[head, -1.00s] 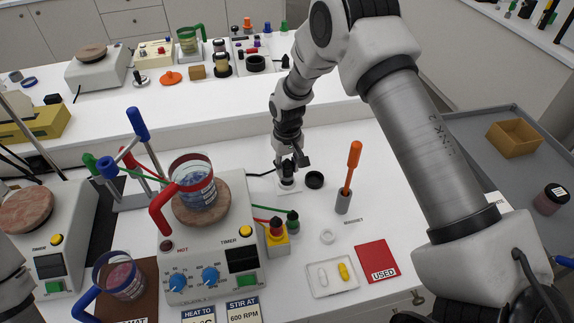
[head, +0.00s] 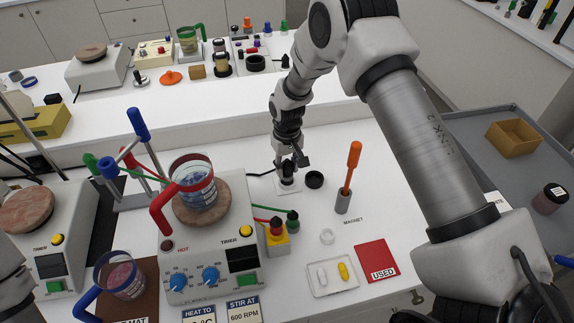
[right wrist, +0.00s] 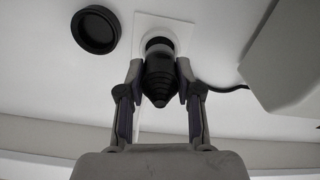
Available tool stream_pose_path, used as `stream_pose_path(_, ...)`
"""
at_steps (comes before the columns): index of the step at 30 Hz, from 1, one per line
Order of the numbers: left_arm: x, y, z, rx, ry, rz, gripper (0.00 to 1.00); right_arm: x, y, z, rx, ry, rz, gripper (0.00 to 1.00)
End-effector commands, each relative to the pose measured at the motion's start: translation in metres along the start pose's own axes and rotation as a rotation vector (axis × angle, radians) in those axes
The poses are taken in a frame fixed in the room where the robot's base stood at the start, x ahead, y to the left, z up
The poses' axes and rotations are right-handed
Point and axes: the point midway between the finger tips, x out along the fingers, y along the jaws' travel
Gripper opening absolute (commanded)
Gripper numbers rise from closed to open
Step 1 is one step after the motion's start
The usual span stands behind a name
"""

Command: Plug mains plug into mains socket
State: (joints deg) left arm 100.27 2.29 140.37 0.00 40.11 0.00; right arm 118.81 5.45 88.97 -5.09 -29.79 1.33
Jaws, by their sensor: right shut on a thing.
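My right gripper (head: 288,165) is at the back of the white bench, pointing down. It is shut on the black mains plug (right wrist: 159,78), with one finger on each side of its ribbed body in the right wrist view. The plug is at the mains socket (right wrist: 160,32), a white square plate on the bench that also shows in the head view (head: 285,187). The plug's front end meets the dark opening of the socket; how deep it sits I cannot tell. A dark cable runs off to the side. My left gripper is not in view.
A round black cap (head: 314,180) lies beside the socket. The hotplate stirrer (head: 205,265) with a red-handled beaker (head: 193,182) stands to the left. A magnet rod with an orange handle (head: 352,168) stands to the right.

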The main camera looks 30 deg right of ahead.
Motion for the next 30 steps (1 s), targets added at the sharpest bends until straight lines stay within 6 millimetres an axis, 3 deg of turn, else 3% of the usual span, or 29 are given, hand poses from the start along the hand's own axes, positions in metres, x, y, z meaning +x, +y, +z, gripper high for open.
stream_pose_path(30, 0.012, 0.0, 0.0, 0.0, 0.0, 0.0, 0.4, 0.02, 0.0, 0.0, 0.0, 0.0, 0.0, 0.0)
